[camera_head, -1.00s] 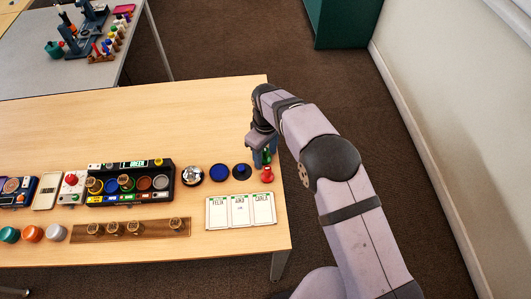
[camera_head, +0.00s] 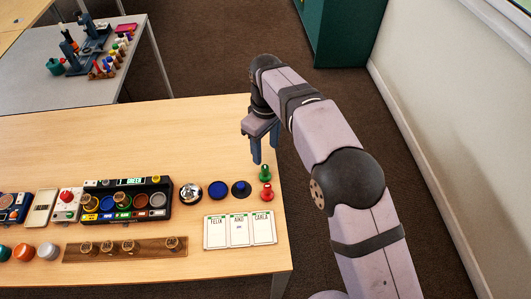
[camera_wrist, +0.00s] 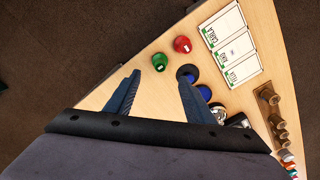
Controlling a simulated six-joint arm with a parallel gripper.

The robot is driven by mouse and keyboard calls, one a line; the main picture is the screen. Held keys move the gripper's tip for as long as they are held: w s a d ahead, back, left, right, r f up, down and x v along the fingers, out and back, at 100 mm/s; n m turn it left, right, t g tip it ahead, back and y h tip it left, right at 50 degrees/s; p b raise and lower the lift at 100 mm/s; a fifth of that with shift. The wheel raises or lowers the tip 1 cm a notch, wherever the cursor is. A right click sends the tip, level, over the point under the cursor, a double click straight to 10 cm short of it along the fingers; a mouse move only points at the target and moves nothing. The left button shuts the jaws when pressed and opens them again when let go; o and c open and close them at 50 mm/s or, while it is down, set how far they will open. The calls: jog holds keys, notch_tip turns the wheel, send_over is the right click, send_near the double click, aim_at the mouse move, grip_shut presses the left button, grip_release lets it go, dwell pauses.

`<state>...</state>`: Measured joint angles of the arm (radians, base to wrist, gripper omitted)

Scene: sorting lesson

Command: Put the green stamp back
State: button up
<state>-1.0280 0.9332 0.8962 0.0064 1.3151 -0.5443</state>
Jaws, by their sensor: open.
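The green stamp (camera_head: 265,172) stands upright on the table near its right edge, just behind the red stamp (camera_head: 266,192). In the wrist view the green stamp (camera_wrist: 159,62) shows just beyond my fingertips, with the red stamp (camera_wrist: 182,44) beside it. My gripper (camera_head: 257,157) is open and empty, raised above the table behind the green stamp. In the wrist view its two fingers (camera_wrist: 158,78) are spread wide, apart from both stamps.
A dark-based blue disc (camera_head: 241,187), a blue disc (camera_head: 218,189) and a silver bell (camera_head: 190,193) stand left of the stamps. Three name cards (camera_head: 240,229) lie in front. A black box (camera_head: 155,210) with a "GREEN" display is further left. The table behind is clear.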

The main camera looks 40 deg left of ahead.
jog(key=shift+r, duration=0.1)
jog(key=w+d+r+m, duration=0.1)
jog(key=w+d+m, duration=0.2)
jog(key=d, duration=0.6)
jog(key=w+d+r+m, duration=0.1)
jog(key=w+d+m, duration=0.15)
jog(key=d, duration=0.65)
jog(key=w+d+r+m, duration=0.1)
jog(key=w+d+m, duration=0.25)
jog(key=d, duration=0.55)
jog(key=s+d+f+m, duration=0.2)
jog(key=s+d+m, duration=0.2)
jog(key=s+d, duration=0.4)
jog(key=s+d+f+m, duration=0.2)
jog(key=s+d+m, duration=0.3)
jog(key=d, duration=0.8)
jog(key=s, duration=0.2)
jog(key=shift+s+f, duration=0.2)
jog(key=shift+s, duration=0.2)
jog(key=shift+d, duration=0.1)
